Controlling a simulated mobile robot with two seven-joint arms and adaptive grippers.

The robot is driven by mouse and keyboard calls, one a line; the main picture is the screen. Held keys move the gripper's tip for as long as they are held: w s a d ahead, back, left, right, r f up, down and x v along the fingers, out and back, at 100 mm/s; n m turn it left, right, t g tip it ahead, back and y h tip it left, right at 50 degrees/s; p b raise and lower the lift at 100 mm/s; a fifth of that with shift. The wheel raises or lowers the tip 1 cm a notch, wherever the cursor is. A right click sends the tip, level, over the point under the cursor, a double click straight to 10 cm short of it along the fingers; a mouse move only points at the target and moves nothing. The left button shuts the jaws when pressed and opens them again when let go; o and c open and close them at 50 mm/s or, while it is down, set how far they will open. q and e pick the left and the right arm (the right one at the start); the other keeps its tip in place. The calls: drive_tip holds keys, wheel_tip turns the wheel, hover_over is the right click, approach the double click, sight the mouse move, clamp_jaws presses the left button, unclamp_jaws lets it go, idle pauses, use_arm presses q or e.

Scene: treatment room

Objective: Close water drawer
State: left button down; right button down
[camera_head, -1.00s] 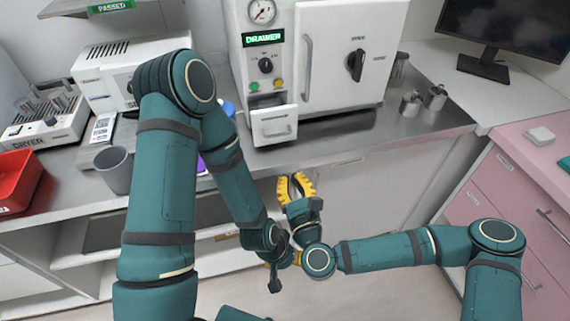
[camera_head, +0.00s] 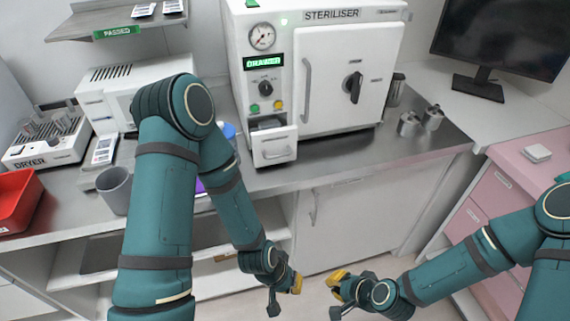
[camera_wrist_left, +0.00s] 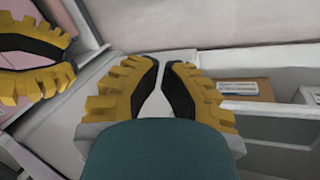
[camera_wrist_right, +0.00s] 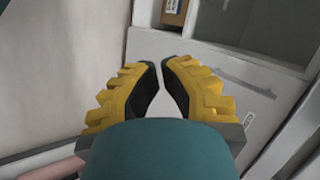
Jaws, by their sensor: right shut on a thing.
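The water drawer (camera_head: 274,148) is a small white front with a handle, low on the left of the white steriliser (camera_head: 345,75). It juts out, with a dark gap showing behind its top edge. My left gripper (camera_head: 296,283) hangs low in front of the counter, well below the drawer. In the left wrist view its fingers (camera_wrist_left: 160,65) are close together with a narrow gap. My right gripper (camera_head: 338,277) is just right of it, also apart from the drawer. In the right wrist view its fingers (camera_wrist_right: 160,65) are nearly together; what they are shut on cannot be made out.
The steel counter (camera_head: 340,150) holds a grey cup (camera_head: 115,190), a red tray (camera_head: 14,200), a dryer (camera_head: 45,143) and metal canisters (camera_head: 432,118). Pink drawers (camera_head: 500,215) stand to the right. The counter strip in front of the steriliser is clear.

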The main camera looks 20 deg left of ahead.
use_arm(q)
drive_tip(key=m+t+y, duration=1.2)
drive_tip(key=t+y, duration=0.3)
drive_tip(key=y, duration=0.1)
approach(278, 149)
drive_tip(key=x, duration=0.5)
drive_tip(key=shift+r+b, duration=0.1)
drive_tip(key=shift+b, duration=0.2)
use_arm(e)
drive_tip(key=s+d+f+n+g+h, duration=0.1)
drive_tip(key=s+d+n+g+h, duration=0.1)
drive_tip(key=d, duration=0.6)
drive_tip(key=shift+s+d+f+n+h, duration=0.15)
drive_tip(key=shift+s+d+n+h, duration=0.35)
drive_tip(key=shift+n, duration=0.7)
drive_tip(key=shift+s+a, duration=0.1)
